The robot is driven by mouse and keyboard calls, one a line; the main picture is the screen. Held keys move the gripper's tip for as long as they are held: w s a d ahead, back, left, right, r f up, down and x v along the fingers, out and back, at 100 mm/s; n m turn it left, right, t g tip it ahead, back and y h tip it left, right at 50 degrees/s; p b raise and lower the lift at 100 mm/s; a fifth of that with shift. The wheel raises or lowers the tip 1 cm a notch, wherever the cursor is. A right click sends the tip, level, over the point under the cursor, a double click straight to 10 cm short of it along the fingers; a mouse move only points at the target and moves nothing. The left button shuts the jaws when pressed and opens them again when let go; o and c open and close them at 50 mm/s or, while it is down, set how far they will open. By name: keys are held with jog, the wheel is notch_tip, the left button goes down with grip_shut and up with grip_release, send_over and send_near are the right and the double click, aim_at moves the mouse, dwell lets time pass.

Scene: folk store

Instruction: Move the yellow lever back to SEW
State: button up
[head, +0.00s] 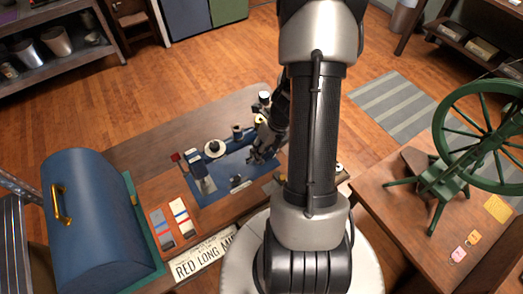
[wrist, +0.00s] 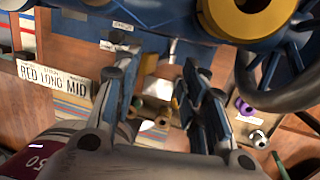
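My gripper (wrist: 163,62) shows in the wrist view with its two dark fingers apart and a gap between them. It is open, and I see nothing held. A small yellow piece (wrist: 181,93) shows beside the inner side of the right finger; it may be the yellow lever, but I cannot tell for sure or see whether the finger touches it. A small label reading something like CHANGE (wrist: 123,25) is above the left finger; a second label (wrist: 120,48) is too blurred to read. I cannot make out a SEW mark.
A blue domed case (head: 90,215) and a RED LONG MID sign (head: 205,254) are left. A green spoked wheel (head: 480,135) stands right.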

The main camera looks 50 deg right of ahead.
jog(key=shift+s+d+f+p, duration=0.15)
jog(key=shift+d+p, duration=0.1)
jog(key=shift+d, duration=0.3)
jog(key=shift+s+d+f+p, duration=0.1)
jog(key=shift+d+p, duration=0.2)
jog(key=shift+d, duration=0.3)
jog(key=shift+s+d+f+p, duration=0.15)
jog(key=shift+d+p, duration=0.1)
jog(key=shift+d, duration=0.3)
jog(key=shift+w, duration=0.1)
jog(key=shift+r, duration=0.1)
jog(key=shift+w+r+p, duration=0.1)
jog(key=shift+r+p, duration=0.1)
jog(key=shift+p, duration=0.1)
jog(key=a+p+v, duration=0.1)
jog(key=p+v, duration=0.6)
jog(key=p, duration=0.1)
jog(key=shift+d+r, duration=0.35)
